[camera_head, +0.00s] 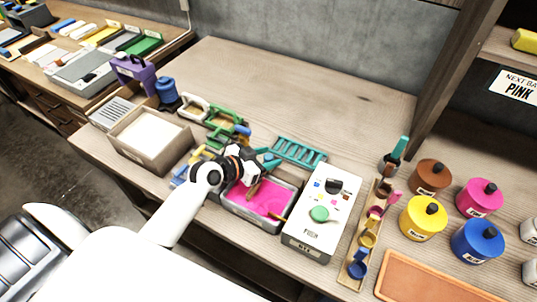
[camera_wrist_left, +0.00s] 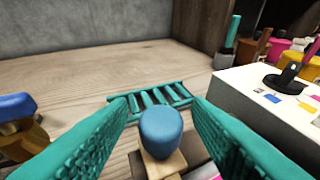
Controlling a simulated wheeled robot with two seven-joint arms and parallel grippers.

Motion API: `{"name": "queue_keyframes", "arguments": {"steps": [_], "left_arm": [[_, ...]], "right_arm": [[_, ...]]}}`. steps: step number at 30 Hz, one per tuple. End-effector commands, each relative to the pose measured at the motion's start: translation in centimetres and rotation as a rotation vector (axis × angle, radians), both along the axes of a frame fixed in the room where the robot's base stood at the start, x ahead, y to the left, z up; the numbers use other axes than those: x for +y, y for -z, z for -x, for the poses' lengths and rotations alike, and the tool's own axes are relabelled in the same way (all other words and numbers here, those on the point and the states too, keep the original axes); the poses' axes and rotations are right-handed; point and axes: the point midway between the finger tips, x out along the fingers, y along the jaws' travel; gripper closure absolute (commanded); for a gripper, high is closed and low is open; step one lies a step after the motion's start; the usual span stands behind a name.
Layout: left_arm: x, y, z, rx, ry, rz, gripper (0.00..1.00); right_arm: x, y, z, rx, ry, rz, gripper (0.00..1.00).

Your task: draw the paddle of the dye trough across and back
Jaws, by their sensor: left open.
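The dye trough (camera_head: 233,209) is a grey tray with bright pink dye, near the front edge of the table. A wooden piece, which looks like the paddle (camera_head: 254,188), stands in the dye under my left gripper. In the left wrist view the rounded blue knob (camera_wrist_left: 161,130) on a pale wooden part, apparently the paddle's top, lies between the fingers. My left gripper (camera_head: 268,161) is open over the trough's back side. Its teal fingers (camera_wrist_left: 165,135) are spread on both sides of the knob, with gaps showing. My right gripper is not in view.
A white box (camera_head: 325,230) with a green button stands right of the trough. A teal rack (camera_head: 298,151) lies behind it. A beige bin (camera_head: 150,155) and coloured frames stand left. Dye jars (camera_head: 423,217) stand right. The table's back is clear.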

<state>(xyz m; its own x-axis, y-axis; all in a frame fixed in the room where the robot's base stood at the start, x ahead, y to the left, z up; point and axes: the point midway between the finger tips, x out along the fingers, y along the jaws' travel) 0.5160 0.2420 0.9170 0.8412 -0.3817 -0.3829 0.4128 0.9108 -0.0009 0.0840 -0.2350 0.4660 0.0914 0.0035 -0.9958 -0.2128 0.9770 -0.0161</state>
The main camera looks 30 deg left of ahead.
Motion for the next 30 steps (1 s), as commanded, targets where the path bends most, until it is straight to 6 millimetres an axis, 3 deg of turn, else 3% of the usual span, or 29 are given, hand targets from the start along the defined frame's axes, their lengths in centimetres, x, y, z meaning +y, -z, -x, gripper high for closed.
{"name": "queue_keyframes", "arguments": {"steps": [11,20,26,30], "left_arm": [[-0.3,0.3,-0.6,0.0,0.001,-0.002,0.55],[-0.3,0.3,-0.6,0.001,0.0,-0.001,1.0],[-0.6,0.2,-0.6,0.001,0.0,0.0,1.0],[-3.2,-0.1,-0.5,0.004,0.002,0.002,1.0]], "right_arm": [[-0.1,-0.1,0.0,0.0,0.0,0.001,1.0],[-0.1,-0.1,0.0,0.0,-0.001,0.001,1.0],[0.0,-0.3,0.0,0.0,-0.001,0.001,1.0],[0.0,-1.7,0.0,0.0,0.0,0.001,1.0]]}}
